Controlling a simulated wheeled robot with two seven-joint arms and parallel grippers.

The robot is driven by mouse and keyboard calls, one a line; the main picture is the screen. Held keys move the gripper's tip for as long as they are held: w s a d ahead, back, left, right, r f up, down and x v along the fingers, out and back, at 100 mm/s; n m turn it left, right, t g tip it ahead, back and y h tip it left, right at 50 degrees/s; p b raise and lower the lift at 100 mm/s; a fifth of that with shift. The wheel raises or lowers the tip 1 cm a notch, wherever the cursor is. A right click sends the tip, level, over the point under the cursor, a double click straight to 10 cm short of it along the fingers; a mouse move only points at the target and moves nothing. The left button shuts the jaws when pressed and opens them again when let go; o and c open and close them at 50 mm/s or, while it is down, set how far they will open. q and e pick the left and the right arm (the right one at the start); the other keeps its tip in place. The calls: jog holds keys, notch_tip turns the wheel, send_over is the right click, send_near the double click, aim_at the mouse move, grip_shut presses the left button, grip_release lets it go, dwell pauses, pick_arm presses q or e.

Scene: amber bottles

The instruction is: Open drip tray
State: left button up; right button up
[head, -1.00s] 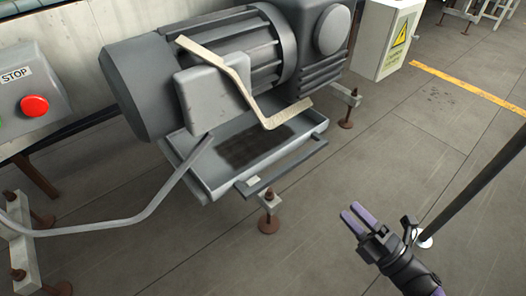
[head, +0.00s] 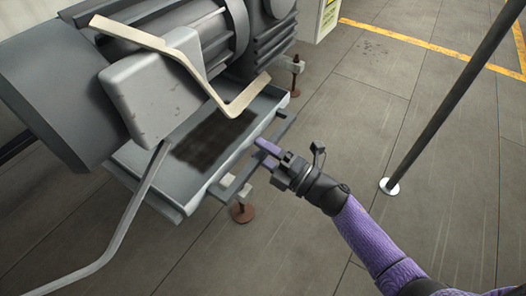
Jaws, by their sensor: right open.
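The drip tray (head: 160,192) is a grey shallow tray under the motor, with a dark stain on its floor. Its bar handle (head: 234,187) runs along the tray's front side, standing off from the wall. My right gripper (head: 261,152) is open, its two purple fingers pointing left at the middle of the handle. The fingertips overlap the bar in the picture; I cannot tell whether they touch it or straddle it. My left gripper is not in view.
The grey motor (head: 200,40) stands over the tray, with a bent cream bar (head: 165,50) and a grey conduit (head: 125,225) in front. A rusty foot (head: 242,212) is below the handle. A dark pole (head: 440,110) stands at right. The floor between is clear.

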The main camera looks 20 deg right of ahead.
grip_shut()
dwell(1.0)
dwell(0.4)
